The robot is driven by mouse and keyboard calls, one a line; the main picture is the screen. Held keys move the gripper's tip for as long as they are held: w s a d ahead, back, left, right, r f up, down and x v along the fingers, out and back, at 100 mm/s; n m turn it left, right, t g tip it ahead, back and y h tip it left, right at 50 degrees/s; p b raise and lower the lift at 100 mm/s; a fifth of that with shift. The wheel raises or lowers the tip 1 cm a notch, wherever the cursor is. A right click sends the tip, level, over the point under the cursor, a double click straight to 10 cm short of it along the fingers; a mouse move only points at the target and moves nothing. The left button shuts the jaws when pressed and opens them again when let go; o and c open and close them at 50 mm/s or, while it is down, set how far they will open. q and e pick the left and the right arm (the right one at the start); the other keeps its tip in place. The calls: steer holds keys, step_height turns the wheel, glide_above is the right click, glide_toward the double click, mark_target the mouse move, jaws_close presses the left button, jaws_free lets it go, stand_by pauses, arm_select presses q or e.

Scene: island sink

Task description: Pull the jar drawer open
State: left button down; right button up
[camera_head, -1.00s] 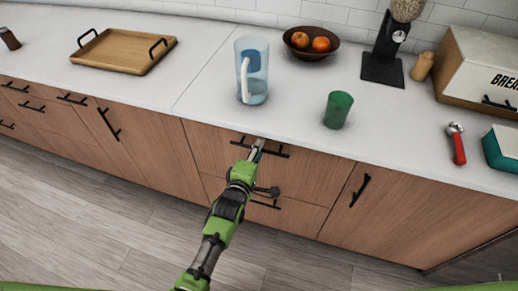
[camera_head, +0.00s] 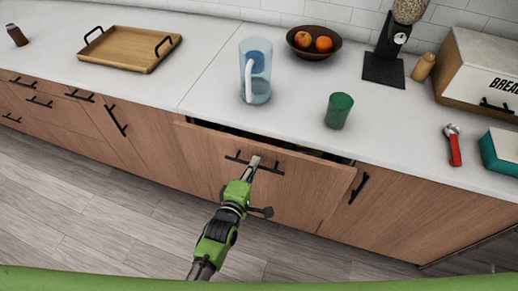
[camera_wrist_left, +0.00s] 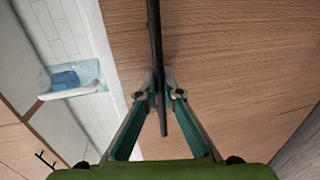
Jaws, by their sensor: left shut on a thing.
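The jar drawer (camera_head: 290,185) has a wooden front with a black bar handle (camera_head: 272,169). It stands partly open, with a dark gap showing behind its top edge; its contents are mostly hidden. My left gripper (camera_head: 254,163) is shut on the handle, left of its middle. In the left wrist view the black handle (camera_wrist_left: 157,60) runs between the two fingertips, against the wooden drawer front (camera_wrist_left: 220,60). My right gripper is in neither view.
On the counter above stand a clear blue pitcher (camera_head: 256,85), a green cup (camera_head: 338,110) and a fruit bowl (camera_head: 313,42). A wooden tray (camera_head: 125,50) lies left, a red-handled tool (camera_head: 454,148) right. The floor (camera_head: 90,210) in front is clear.

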arm_select(q)
steer(key=f+p+v, duration=0.2)
steer(key=v, duration=0.7)
steer(key=f+p+v, duration=0.1)
steer(key=p+v, duration=0.1)
steer(key=v, duration=0.8)
steer(key=shift+s+a+f+p, duration=0.25)
steer(key=shift+s+f+p, duration=0.15)
steer(key=shift+s, duration=0.3)
steer(key=c, duration=2.2)
jaws_free()
steer(key=v, duration=1.2)
steer(key=shift+w, duration=0.1)
